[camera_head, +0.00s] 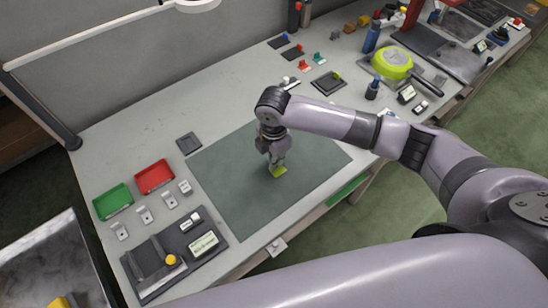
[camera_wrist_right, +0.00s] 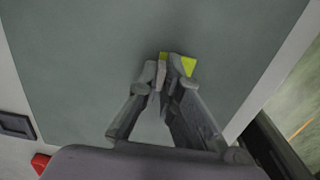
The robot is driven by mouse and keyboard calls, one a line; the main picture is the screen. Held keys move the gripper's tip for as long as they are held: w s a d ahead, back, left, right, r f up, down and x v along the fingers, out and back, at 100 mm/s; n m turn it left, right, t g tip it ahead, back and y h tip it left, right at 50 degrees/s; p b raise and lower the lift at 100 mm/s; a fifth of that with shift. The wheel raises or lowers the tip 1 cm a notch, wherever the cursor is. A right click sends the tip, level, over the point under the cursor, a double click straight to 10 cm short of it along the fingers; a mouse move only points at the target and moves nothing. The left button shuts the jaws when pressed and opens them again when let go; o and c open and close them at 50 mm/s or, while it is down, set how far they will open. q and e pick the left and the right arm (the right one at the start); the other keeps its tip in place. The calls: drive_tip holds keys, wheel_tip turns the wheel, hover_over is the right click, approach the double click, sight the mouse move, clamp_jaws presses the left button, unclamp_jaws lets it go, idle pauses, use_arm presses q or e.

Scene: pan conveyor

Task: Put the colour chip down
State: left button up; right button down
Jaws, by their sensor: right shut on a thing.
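The colour chip (camera_head: 279,172) is a small flat yellow-green piece at the fingertips of my right gripper (camera_head: 274,164). The gripper is shut on it and points down over the dark green mat (camera_head: 235,200). In the right wrist view the chip (camera_wrist_right: 182,64) sticks out past the fingertips of the right gripper (camera_wrist_right: 170,68); part of it is hidden by the fingers. I cannot tell whether the chip touches the mat. My left gripper is not in view.
A green tray (camera_head: 113,201) and a red tray (camera_head: 154,177) stand left of the mat. A dark panel (camera_head: 150,262) lies front left. A yellow-green pan (camera_head: 392,63) and a dark pad (camera_head: 328,83) stand at the back right. The mat around the gripper is clear.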

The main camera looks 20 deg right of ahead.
drive_tip(key=c, duration=2.3)
unclamp_jaws()
drive_tip(key=shift+f, duration=0.15)
drive_tip(key=o, duration=0.5)
wheel_tip(320, 180, up, 12)
drive_tip(key=shift+r+b, duration=0.2)
drive_tip(key=shift+b, duration=0.35)
drive_tip(key=shift+f, duration=0.1)
